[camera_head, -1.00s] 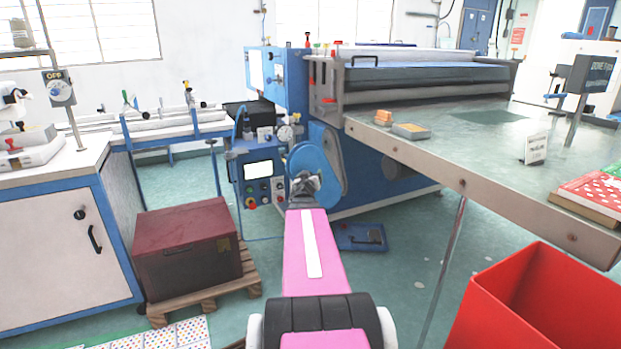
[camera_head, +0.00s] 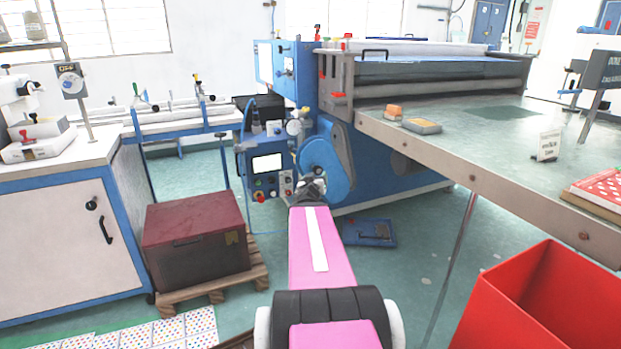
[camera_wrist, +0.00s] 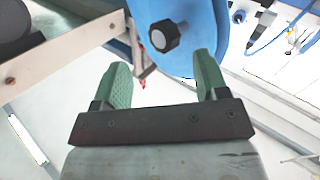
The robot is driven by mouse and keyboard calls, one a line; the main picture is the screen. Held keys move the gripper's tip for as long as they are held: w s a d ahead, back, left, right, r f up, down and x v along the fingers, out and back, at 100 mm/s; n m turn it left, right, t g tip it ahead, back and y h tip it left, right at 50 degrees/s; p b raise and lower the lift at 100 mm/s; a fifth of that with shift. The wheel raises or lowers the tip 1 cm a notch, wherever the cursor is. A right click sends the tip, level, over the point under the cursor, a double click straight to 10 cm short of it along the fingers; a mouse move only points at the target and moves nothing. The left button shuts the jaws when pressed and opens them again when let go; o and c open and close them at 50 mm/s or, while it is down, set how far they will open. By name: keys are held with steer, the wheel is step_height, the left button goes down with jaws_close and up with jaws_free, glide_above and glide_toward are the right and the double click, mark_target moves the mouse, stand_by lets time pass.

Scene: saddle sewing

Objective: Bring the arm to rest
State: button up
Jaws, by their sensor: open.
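My pink arm reaches forward from the bottom of the head view. My gripper (camera_head: 312,186) is at its far end, in front of the blue round cover (camera_head: 322,165) of the large machine. In the wrist view, my gripper (camera_wrist: 164,85) shows two green fingers spread wide apart with nothing between them. A dark knob (camera_wrist: 165,36) on the blue cover shows beyond the fingertips. I cannot tell the exact gap between the fingers and the cover.
A control box (camera_head: 268,172) stands left of my gripper. The machine's table (camera_head: 450,145) spans the right side, above a red bin (camera_head: 540,300). A dark red chest (camera_head: 195,240) sits on a pallet (camera_head: 215,288) to the left.

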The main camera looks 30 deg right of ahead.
steer(key=s+a+f+n+g+y, duration=0.1)
steer(key=s+a+f+g+y, duration=0.1)
steer(key=a+f+g+y, duration=0.2)
steer(key=s+a+f+n+g+y, duration=0.2)
steer(key=a+f, duration=0.8)
steer(key=a, duration=1)
steer(key=s+a+f+n+g+y, duration=0.2)
steer(key=s+a+f+g+y, duration=0.2)
steer(key=a, duration=0.9)
step_height(320, 180, down, 3)
steer(key=g+y, duration=0.2)
steer(key=g, duration=0.1)
steer(key=shift+s, duration=0.2)
steer(key=shift+f, duration=0.1)
